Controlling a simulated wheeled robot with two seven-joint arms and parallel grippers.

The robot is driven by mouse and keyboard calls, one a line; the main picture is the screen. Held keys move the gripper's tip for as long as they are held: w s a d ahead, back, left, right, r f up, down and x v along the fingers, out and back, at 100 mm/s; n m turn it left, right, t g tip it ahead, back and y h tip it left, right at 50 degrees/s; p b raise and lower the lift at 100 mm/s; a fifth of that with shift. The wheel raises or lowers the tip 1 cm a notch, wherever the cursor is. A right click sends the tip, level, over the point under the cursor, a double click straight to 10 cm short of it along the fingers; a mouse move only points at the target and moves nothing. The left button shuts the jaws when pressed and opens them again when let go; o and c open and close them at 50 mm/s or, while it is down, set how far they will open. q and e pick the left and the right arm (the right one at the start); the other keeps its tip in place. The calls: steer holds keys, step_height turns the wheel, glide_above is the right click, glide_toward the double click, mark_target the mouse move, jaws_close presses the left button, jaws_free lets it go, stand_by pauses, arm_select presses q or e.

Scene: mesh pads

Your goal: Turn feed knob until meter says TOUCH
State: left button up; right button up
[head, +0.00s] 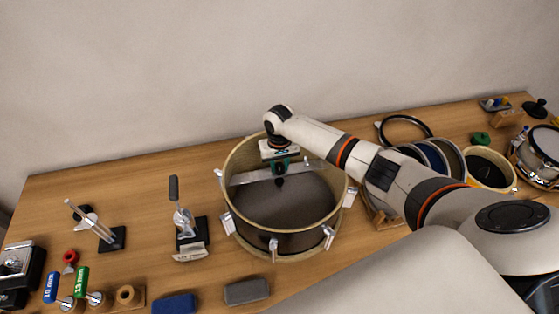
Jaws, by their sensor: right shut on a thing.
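An open round drum shell (240,160) with a pale rim and clamps around its side stands in the middle of the table. A flat grey bar (247,178) spans its opening. My right gripper (281,172) reaches down over the middle of the bar, its jaws shut on a small part there, which I take to be the feed knob; the fingers mostly hide it. A small dark tip shows just below the gripper. A dark box with a silvery face (14,262) at the left edge may be the meter; I cannot read any word on it. My left gripper is out of view.
A lever tool (186,222) and a small metal stand (97,228) stand left of the drum. Blue and green handled tools (81,281) lie at front left. Blue and grey blocks (247,291) lie in front. Hoops (405,128) and another drum (540,150) fill the right.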

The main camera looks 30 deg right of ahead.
mark_target(279, 166)
steer(key=shift+w+m, duration=0.1)
steer(key=shift+m, duration=0.2)
steer(key=shift+r, duration=0.1)
steer(key=o, duration=1)
step_height(279, 166, up, 12)
steer(key=b, duration=0.3)
